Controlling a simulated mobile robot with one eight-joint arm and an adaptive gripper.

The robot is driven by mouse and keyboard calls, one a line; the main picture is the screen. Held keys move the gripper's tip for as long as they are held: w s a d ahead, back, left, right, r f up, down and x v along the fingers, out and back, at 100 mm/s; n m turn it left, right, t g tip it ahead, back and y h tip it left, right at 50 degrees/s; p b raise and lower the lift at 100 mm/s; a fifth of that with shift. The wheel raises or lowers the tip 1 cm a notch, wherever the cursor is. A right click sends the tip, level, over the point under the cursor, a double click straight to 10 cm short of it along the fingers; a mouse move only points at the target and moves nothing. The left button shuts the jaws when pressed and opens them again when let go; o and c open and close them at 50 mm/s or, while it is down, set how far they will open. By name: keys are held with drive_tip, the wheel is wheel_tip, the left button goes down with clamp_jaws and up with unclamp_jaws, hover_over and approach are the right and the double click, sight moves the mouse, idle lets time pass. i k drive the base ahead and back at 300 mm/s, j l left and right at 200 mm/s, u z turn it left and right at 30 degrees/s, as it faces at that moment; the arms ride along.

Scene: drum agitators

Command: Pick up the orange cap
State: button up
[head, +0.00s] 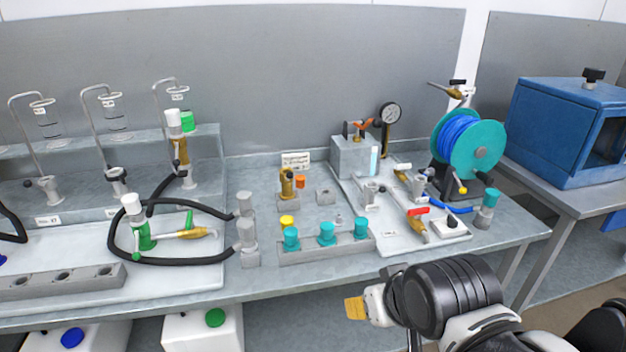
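My arm comes in from the lower right. Its end, my gripper (366,305), shows as a small pale part with a yellow-orange tip, in front of the bench's front edge and well apart from the cap. Its fingers cannot be made out clearly, and I see nothing held there.
A yellow cap (287,221) and a grey rack (335,248) with teal-capped pieces stand in front of the orange cap. A black hose (185,260) loops at left. A pump box (355,157) with gauge and a teal reel (470,145) stand at right.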

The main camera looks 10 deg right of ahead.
sight(300, 179)
drive_tip(key=i+l, duration=0.35)
drive_tip(key=i, duration=0.15)
drive_tip(key=i+l, duration=0.35)
drive_tip(key=i, duration=0.2)
drive_tip(key=i+j, duration=0.1)
drive_tip(key=i, duration=0.1)
